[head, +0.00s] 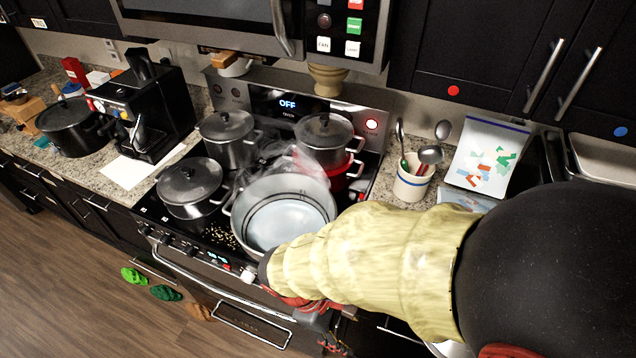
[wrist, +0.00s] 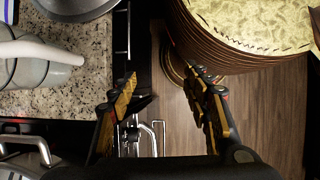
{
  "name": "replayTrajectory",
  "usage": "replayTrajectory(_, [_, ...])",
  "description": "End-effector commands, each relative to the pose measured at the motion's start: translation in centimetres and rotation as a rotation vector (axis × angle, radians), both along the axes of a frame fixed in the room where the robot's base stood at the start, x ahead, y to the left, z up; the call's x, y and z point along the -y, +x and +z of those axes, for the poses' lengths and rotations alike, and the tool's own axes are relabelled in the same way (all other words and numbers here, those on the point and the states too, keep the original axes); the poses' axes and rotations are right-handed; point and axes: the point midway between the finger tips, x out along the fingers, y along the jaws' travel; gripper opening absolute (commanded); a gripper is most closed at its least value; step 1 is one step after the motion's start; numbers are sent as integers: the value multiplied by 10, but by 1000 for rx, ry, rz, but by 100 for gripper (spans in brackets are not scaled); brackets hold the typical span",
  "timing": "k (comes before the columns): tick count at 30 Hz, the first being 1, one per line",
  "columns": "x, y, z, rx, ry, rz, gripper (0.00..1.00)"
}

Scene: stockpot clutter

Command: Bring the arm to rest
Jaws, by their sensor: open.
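My arm, in a pale yellow sleeve, reaches across the lower right of the head view, in front of the stove. My gripper (wrist: 165,100) shows in the wrist view with its two fingers spread apart and nothing between them. Below the gap are the dark counter front, metal handles and the wood floor (wrist: 262,105). In the head view the gripper end is mostly hidden behind the sleeve, low by the oven front. A large open stockpot (head: 285,215) stands on the stove just beyond the sleeve's end.
Lidded pots (head: 188,186) crowd the stove (head: 215,240). A utensil crock (head: 412,180) stands right of it, with a coffee machine (head: 145,110) and dark pot (head: 72,127) to the left. The oven handle (head: 215,283) juts out. Floor at left is mostly free, with green mitt-like things (head: 165,293).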

Motion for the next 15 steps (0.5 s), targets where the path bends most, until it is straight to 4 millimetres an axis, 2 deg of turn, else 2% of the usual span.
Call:
replayTrajectory(3, [3, 9, 24, 116, 143, -259, 48])
replayTrajectory(8, [12, 22, 59, 252, 316, -546, 48])
replayTrajectory(11, [23, 30, 82, 335, 417, -682, 48])
replayTrajectory(15, [47, 37, 116, 461, 538, -827, 48])
